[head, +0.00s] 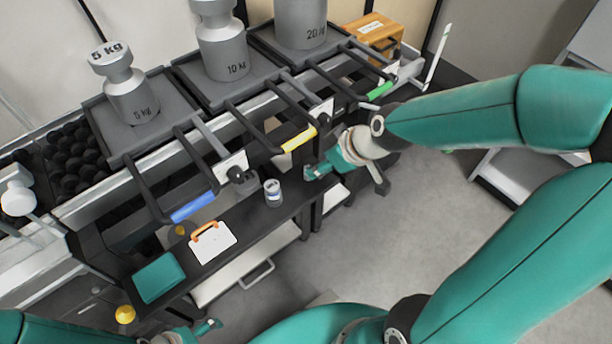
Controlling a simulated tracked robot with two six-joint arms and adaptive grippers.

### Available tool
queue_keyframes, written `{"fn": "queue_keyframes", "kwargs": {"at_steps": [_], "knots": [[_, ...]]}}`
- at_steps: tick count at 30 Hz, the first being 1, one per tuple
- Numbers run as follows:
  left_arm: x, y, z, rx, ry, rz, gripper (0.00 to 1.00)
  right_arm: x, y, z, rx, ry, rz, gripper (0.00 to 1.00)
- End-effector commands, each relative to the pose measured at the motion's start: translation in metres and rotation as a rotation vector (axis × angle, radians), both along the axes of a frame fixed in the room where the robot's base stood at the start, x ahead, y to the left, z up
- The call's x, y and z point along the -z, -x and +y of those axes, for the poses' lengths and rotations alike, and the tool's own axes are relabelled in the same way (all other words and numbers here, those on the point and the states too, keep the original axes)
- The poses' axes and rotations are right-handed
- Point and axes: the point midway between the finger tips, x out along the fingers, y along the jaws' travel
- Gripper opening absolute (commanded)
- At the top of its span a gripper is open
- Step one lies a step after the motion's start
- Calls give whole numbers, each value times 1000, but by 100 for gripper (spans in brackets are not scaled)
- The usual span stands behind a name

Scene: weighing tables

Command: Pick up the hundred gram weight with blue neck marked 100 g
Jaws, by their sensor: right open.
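A small grey cylindrical weight (273,194) stands upright on the dark lower shelf. It has a pale label and a darker, bluish top; its marking is too small to read, so I cannot confirm that it is the 100 g weight. My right gripper (309,173) is open, just to the right of the small weight and apart from it, near the shelf's right end. My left gripper (212,325) is at the bottom edge, far from the weight, partly cut off, and its opening is unclear.
Large 5 kg (132,100), 10 kg (224,55) and 20 kg (300,22) weights stand on upper trays. Black frames with blue (193,207), yellow (299,139) and green (380,91) handles overhang the shelf. A clipboard (213,245) and teal pad (159,278) lie left of the small weight.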

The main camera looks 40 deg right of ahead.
Motion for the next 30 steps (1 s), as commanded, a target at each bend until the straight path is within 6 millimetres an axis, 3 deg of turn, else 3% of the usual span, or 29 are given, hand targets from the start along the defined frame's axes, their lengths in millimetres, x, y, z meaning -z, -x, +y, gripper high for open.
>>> {"fn": "queue_keyframes", "kwargs": {"at_steps": [8, 16, 26, 30], "knots": [[5, 0, 0, 0, 0, 0, 100, 16, -10, 2, -1, -1, 0, 52], [10, 0, 0, 0, 0, 0, 100, 46, -30, 7, 0, -1, 3, 52], [10, 0, 0, 0, 0, 0, 100, 51, -35, 7, 2, -2, -2, 52], [10, 0, 0, 0, 0, 0, 100, 51, -34, 7, 2, -2, -2, 28]]}}
